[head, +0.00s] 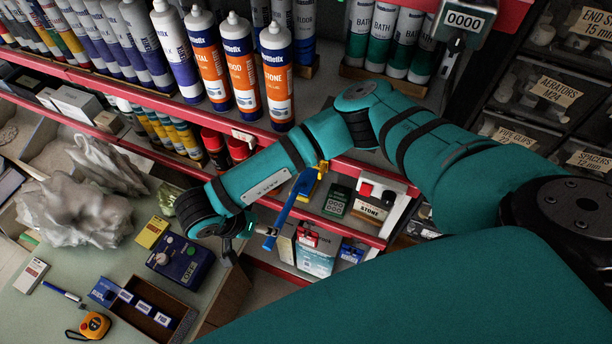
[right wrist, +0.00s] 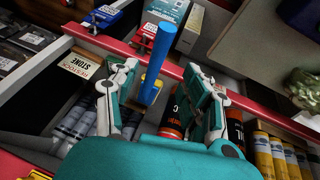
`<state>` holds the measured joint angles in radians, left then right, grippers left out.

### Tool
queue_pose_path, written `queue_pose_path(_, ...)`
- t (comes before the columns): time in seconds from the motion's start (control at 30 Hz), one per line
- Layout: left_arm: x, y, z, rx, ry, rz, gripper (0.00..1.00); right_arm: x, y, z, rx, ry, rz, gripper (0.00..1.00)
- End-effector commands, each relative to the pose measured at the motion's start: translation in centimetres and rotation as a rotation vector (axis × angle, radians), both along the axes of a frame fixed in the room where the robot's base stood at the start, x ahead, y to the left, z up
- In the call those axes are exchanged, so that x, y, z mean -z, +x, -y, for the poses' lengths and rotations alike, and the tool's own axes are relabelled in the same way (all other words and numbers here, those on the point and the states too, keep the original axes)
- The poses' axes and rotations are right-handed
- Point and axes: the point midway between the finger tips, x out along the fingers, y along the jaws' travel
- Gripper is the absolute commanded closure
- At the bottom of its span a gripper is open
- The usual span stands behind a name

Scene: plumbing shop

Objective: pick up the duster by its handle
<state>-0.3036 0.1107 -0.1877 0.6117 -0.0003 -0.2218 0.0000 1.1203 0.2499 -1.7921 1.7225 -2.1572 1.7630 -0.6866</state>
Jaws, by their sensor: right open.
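The duster shows in the head view as a blue handle (head: 287,207) with a bit of yellow at its upper end, in front of the lower red-edged shelves. In the right wrist view its blue handle (right wrist: 160,50) stands between the two fingers of my right gripper (right wrist: 160,74). The fingers are open, with a gap on each side of the handle. The duster's head is not clear in the wrist view. In the head view my right gripper (head: 246,234) is partly hidden behind my wrist, close to the handle's lower end. My left gripper is not in view.
Shelves with red edges (head: 340,240) lie close around the gripper. Cartridges (head: 242,68) stand on the upper shelf.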

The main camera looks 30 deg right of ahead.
Motion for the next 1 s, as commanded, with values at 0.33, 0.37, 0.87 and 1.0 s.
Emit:
queue_pose_path(0.33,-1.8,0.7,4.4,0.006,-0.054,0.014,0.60,2.8,0.2,1.4,0.000,0.001,-0.002,0.53)
queue_pose_path(0.37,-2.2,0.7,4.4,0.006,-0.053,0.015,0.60,3.0,0.2,1.6,0.001,0.000,-0.004,0.53)
queue_pose_path(0.87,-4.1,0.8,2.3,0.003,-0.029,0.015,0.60,7.1,0.5,3.3,-0.002,0.003,-0.001,0.53)
queue_pose_path(1.0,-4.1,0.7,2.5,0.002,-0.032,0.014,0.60,7.1,0.5,3.3,-0.001,0.003,0.000,0.63)
